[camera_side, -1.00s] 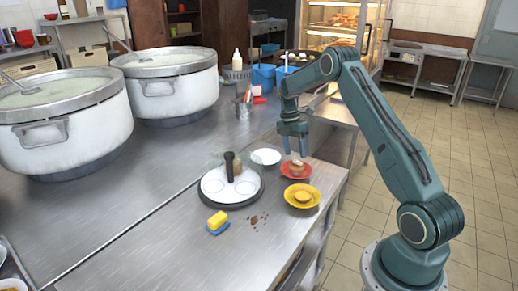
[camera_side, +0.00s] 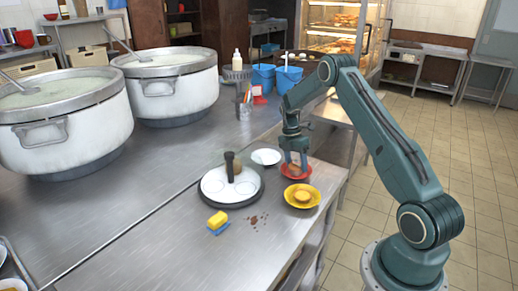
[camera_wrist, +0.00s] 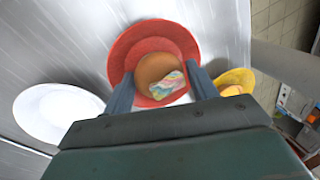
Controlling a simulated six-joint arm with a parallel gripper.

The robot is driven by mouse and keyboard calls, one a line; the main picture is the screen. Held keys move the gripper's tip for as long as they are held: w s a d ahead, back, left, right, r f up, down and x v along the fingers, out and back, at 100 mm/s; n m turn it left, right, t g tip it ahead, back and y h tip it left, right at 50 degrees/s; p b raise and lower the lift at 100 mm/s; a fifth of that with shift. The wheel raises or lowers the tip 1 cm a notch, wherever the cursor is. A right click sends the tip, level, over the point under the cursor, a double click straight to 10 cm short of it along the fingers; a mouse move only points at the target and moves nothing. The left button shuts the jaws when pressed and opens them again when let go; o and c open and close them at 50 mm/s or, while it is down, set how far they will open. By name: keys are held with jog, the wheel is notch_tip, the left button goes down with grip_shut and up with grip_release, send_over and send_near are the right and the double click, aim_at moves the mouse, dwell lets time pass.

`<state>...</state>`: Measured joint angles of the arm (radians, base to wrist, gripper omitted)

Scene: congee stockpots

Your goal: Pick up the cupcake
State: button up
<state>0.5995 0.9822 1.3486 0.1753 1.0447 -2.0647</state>
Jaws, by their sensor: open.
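The cupcake (camera_side: 296,170) sits on a red plate (camera_side: 286,174) near the right edge of the steel counter. In the wrist view the cupcake (camera_wrist: 152,68) shows a brown round part with a pastel, multicoloured patch, on the red plate (camera_wrist: 125,52). My gripper (camera_side: 295,166) is open and low over the red plate, pointing down. In the side view the fingers partly hide the cupcake.
A yellow plate (camera_side: 314,198) with a round yellow item is in front; a white plate (camera_side: 265,156) is behind. A round tray (camera_side: 232,204) with a black handle, and a yellow-and-blue sponge (camera_side: 218,220), lie left. Large stockpots (camera_side: 170,90) stand at the back left.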

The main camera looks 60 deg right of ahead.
dwell(0.3)
jog(key=c, duration=0.6)
jog(key=shift+r, duration=0.1)
jog(key=shift+c, duration=0.2)
jog(key=shift+r, duration=4.95)
jog(key=shift+w+a, duration=0.1)
